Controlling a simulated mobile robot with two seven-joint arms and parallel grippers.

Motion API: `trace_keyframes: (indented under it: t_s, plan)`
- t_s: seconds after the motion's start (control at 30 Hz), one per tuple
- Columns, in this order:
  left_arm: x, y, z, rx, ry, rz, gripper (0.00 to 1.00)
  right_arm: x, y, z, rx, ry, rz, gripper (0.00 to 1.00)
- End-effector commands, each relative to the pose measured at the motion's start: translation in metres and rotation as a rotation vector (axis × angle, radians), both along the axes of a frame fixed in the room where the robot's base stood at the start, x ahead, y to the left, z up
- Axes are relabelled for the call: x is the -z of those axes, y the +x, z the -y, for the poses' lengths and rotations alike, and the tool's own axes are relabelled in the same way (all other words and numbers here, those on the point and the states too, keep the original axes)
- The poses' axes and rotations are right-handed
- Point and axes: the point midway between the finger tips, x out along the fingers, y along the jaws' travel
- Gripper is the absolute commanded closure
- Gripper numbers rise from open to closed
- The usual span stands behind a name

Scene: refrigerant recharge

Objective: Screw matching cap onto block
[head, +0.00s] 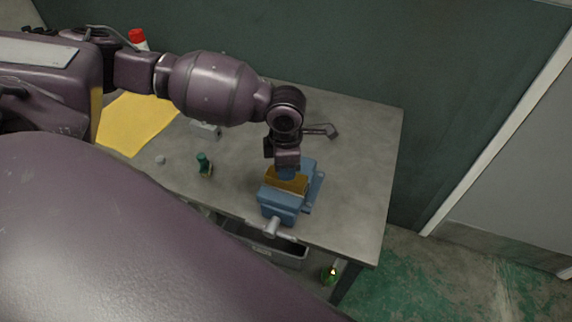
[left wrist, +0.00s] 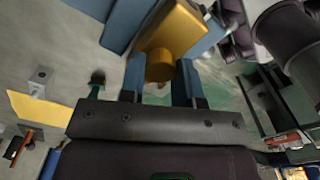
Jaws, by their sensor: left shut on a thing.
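A brass-yellow block (head: 286,184) sits in a blue vise (head: 283,206) near the front edge of the table. In the left wrist view, the block (left wrist: 180,28) has a round brass piece (left wrist: 159,66) at its near end. My left gripper (head: 287,171) points down over the block. In the left wrist view, its blue fingers (left wrist: 159,82) are closed around the round piece. I cannot tell whether that piece is a separate cap, or how far it is seated. A small green fitting (head: 203,162) stands left of the vise. My right gripper is not in view.
A dark tool (head: 326,131) lies behind the vise. A grey bin (head: 290,254) is below the front edge. The tabletop's right side (head: 365,160) is clear.

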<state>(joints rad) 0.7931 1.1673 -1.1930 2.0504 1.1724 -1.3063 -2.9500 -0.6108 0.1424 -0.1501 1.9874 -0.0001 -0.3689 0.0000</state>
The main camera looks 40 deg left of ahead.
Motion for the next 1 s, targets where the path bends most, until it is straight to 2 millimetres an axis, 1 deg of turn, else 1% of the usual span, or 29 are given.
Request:
trace_keyframes:
  t_s: [0.2,0.23,0.4,0.6,0.77,1.0]
  plan:
    - [0.0,0.0,0.0,0.004,0.0,0.0,0.92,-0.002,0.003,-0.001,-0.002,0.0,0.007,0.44]
    - [0.0,0.0,0.0,0.004,0.0,0.0,0.67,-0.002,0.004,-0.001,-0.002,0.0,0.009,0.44]
    - [0.0,0.0,0.0,0.003,0.0,0.0,0.41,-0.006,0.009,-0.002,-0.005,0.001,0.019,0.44]
    - [0.0,0.0,0.0,0.002,0.0,0.0,0.4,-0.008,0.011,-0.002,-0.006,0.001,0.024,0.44]
    - [0.0,0.0,0.0,0.002,0.0,0.0,0.15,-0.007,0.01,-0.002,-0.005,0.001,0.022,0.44]
    - [0.0,0.0,0.0,0.001,0.0,0.0,0.14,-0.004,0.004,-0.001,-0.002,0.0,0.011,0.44]
